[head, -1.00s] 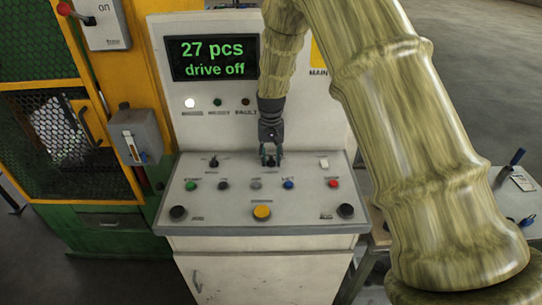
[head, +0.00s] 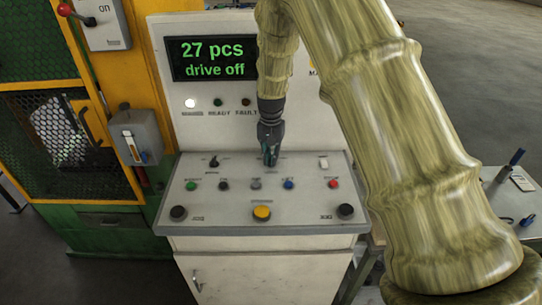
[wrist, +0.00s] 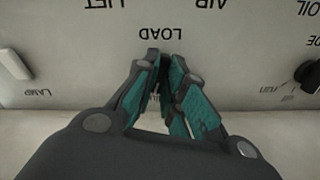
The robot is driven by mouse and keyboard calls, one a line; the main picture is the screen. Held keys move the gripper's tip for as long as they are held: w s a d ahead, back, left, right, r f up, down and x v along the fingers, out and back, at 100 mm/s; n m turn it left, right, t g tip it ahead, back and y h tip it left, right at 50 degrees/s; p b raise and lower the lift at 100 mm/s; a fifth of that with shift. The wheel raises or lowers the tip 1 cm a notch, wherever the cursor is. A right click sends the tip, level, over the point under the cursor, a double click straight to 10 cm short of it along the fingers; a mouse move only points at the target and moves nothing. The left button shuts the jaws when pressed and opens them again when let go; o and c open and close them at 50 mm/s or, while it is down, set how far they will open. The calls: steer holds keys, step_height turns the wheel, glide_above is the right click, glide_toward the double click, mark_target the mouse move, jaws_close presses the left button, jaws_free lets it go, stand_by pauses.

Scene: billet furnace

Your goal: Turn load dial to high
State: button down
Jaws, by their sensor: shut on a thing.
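My gripper (head: 269,160) reaches down to the back middle of the sloped console top (head: 240,200). In the wrist view its teal-padded fingers (wrist: 163,60) are drawn together just beside the upside-down LOAD label (wrist: 160,34). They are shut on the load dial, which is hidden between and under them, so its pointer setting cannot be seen. The display (head: 212,58) reads "27 pcs" and "drive off".
A black mode knob (head: 213,162) is left of my gripper and a white lamp switch (head: 323,162) is right. Coloured buttons, including a yellow one (head: 262,212), lie in front. A yellow and green cage (head: 75,125) stands left.

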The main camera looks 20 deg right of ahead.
steer(key=m, duration=0.5)
steer(key=shift+p, duration=0.35)
steer(key=shift+w+m, duration=0.1)
steer(key=shift+m, duration=0.3)
steer(key=c, duration=1.5)
jaws_free()
step_height(320, 180, up, 12)
